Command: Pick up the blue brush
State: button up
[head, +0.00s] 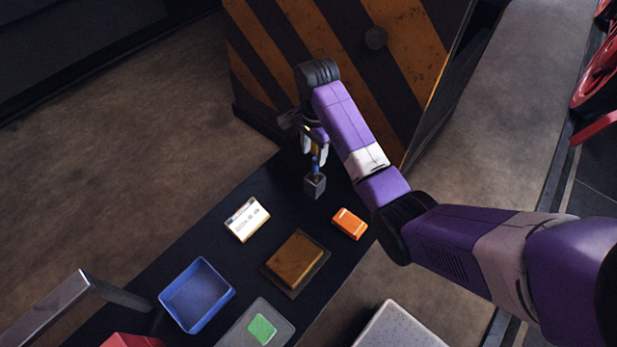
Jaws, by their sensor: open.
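The blue brush (315,166) stands upright in a small dark grey holder (315,187) at the far end of the black bench top. Only a short blue part shows above the holder, with a yellowish bit above it between the fingers. My gripper (315,148) points down over the brush, with one pale finger on each side of its upper part. The fingers are open. I cannot tell whether either finger touches the brush.
A black-and-orange striped block (375,75) stands close behind. On the bench top (228,262) lie a white labelled box (247,219), an orange box (349,223), a brown block (296,258), a blue tray (197,294) and a green piece (262,329) on a grey tray.

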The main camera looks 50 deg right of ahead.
aim_at(315, 168)
jog(key=shift+d+r, duration=0.1)
jog(key=shift+d, duration=0.05)
jog(key=shift+s+f+p, duration=0.2)
jog(key=shift+f+p, duration=0.05)
jog(key=shift+f, duration=1.65)
jog(key=shift+s+f+p, duration=0.15)
jog(key=shift+f+p, duration=0.1)
jog(key=shift+f, duration=1.65)
grip_shut()
